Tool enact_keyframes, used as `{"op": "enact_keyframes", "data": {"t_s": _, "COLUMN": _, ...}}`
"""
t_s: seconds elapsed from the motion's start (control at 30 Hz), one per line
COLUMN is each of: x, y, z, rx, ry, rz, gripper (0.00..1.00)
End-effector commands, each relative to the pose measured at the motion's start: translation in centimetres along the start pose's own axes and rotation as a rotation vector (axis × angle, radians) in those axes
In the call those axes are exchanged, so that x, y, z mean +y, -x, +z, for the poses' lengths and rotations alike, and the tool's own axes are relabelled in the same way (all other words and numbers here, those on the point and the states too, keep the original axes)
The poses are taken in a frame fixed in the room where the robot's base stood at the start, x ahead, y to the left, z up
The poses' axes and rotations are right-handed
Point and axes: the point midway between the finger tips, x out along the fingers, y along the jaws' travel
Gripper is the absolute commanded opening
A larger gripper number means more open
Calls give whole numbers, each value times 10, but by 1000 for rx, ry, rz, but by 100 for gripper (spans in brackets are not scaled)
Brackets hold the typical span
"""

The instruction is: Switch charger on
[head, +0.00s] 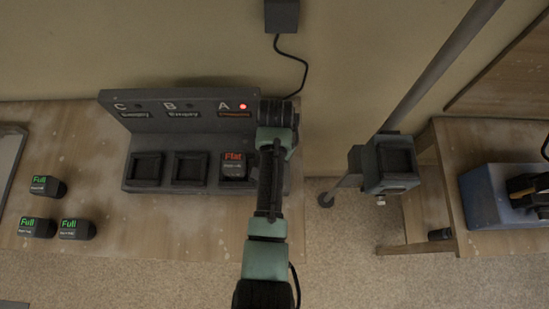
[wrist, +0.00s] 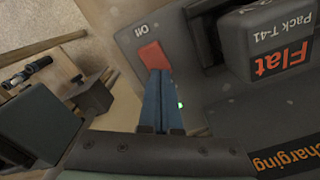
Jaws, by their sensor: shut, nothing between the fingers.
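The grey charger (head: 200,113) stands on the table against the wall. It has bays marked C, B and A. A pack marked Flat (head: 234,165) sits in bay A and also shows in the wrist view (wrist: 265,45). The lamp by A (head: 243,106) is red, and A's label glows orange, reading Charging in the wrist view (wrist: 285,155). A green light (wrist: 180,105) shows beside the fingers.
Bays C (head: 146,168) and B (head: 189,168) are empty. Several packs marked Full (head: 77,229) stand on the table at left. A cable runs from the wall box (head: 282,14). A post-mounted grey holder (head: 391,165) and a side table (head: 450,150) are at right.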

Motion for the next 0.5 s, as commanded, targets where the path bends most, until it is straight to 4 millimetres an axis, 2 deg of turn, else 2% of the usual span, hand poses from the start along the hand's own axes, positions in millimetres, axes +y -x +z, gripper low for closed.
{"op": "enact_keyframes", "data": {"t_s": 0.03, "x": 0, "y": 9, "z": 0, "rx": 0, "ry": 0, "rz": 0, "gripper": 0}}
{"op": "enact_keyframes", "data": {"t_s": 0.5, "x": 0, "y": 46, "z": 0, "rx": 1, "ry": -1, "rz": -1, "gripper": 0}}
